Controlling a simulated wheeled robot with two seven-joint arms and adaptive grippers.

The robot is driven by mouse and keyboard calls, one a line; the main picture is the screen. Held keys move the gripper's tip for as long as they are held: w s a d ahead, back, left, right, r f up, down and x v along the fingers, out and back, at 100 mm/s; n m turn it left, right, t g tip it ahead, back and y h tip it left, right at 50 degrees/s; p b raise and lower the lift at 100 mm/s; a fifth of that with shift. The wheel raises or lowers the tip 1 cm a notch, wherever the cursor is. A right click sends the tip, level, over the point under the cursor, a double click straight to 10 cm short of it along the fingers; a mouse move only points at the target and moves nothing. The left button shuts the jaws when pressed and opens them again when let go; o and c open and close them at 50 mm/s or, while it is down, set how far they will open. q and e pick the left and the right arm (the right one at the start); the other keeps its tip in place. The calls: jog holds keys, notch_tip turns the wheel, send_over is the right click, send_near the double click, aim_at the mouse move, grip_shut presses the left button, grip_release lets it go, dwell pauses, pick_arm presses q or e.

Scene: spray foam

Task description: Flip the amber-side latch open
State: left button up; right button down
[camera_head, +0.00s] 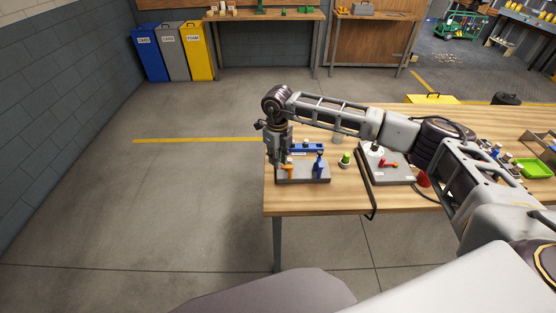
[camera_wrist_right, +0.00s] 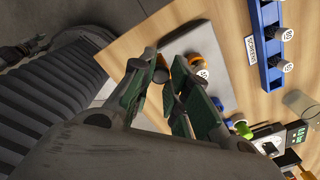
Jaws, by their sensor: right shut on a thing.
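The latch plate (camera_head: 309,182) is a grey board at the left end of the wooden table. The amber-side latch (camera_head: 291,173) is an orange piece on its left side, and a blue latch (camera_head: 320,163) stands upright on its right side. My right gripper (camera_head: 281,163) reaches down from above at the amber side. In the right wrist view its fingers (camera_wrist_right: 168,76) are shut on the amber latch, whose orange part (camera_wrist_right: 194,60) shows beside them with a white round label. The fingers hide part of the latch. My left gripper is not in view.
A blue rack (camera_head: 308,147) stands just behind the plate; it also shows in the wrist view (camera_wrist_right: 270,70) with white-topped pieces. A green piece (camera_head: 346,160) and a grey panel with a red lever (camera_head: 389,164) are to the right. The table's left edge is close.

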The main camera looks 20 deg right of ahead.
jog(key=shift+s+n, duration=0.1)
jog(key=shift+n, duration=0.2)
jog(key=c, duration=1.3)
grip_release()
jog(key=shift+c, duration=0.2)
notch_tip(320, 180, up, 12)
jog(key=shift+a, duration=0.1)
